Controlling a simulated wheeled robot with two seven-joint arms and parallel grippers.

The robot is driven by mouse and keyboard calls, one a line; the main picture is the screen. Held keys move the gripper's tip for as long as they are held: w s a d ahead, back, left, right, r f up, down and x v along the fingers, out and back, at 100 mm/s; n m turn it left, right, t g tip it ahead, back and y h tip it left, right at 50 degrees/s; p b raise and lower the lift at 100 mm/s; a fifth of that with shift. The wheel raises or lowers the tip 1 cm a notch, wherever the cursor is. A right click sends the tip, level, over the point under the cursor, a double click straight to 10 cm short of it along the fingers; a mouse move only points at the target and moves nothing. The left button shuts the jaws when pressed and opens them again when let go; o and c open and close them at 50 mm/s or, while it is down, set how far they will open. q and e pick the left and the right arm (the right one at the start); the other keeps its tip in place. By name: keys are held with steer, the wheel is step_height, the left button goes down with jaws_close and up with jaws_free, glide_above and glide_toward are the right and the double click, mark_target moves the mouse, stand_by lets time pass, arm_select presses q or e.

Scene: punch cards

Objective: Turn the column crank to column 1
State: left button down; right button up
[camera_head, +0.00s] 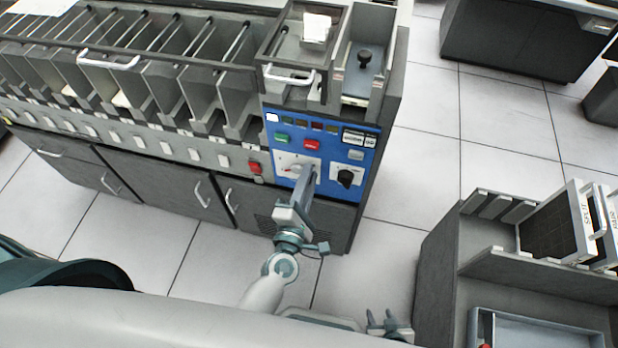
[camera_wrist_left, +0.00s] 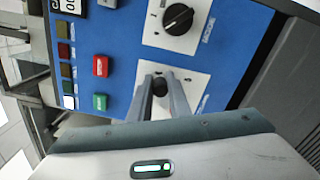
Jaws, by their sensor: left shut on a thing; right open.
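The column crank (camera_wrist_left: 160,87) is a small dark knob on a white dial plate on the blue control panel. In the head view its plate (camera_head: 283,160) shows, but my gripper hides most of the crank. My left gripper (camera_head: 308,172) reaches up to this plate from below. In the left wrist view its two fingers (camera_wrist_left: 161,80) are shut on the crank, one on each side. The dial markings are too small to read. My right gripper (camera_head: 388,322) is open and empty at the bottom of the head view, away from the panel.
A second black knob (camera_head: 347,178) on its own white plate sits right of the crank. Red (camera_head: 312,145) and green (camera_head: 282,138) buttons lie above. The sorter's card pockets (camera_head: 180,85) run left. A desk (camera_head: 440,250) with a card rack stands at right; floor between is clear.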

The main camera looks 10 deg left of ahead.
steer(key=shift+w, duration=0.1)
arm_select(q)
steer(key=c, duration=1.6)
jaws_free()
steer(key=shift+c, duration=0.2)
arm_select(e)
steer(key=shift+a, duration=0.1)
arm_select(q)
steer(key=shift+s+f, duration=0.1)
steer(key=shift+s, duration=0.4)
steer(key=s+b, duration=0.4)
steer(key=s, duration=1.2)
steer(key=shift+s+a, duration=0.2)
steer(key=shift+a, duration=0.2)
arm_select(e)
steer(key=shift+s+d+f+g+h, duration=0.25)
steer(key=shift+s+d+f+g, duration=0.5)
steer(key=shift+d, duration=0.2)
steer(key=shift+s+d+f+g+h, duration=0.25)
steer(key=shift+s+d+f+g, duration=0.4)
steer(key=shift+s+d, duration=0.2)
steer(key=shift+w, duration=0.1)
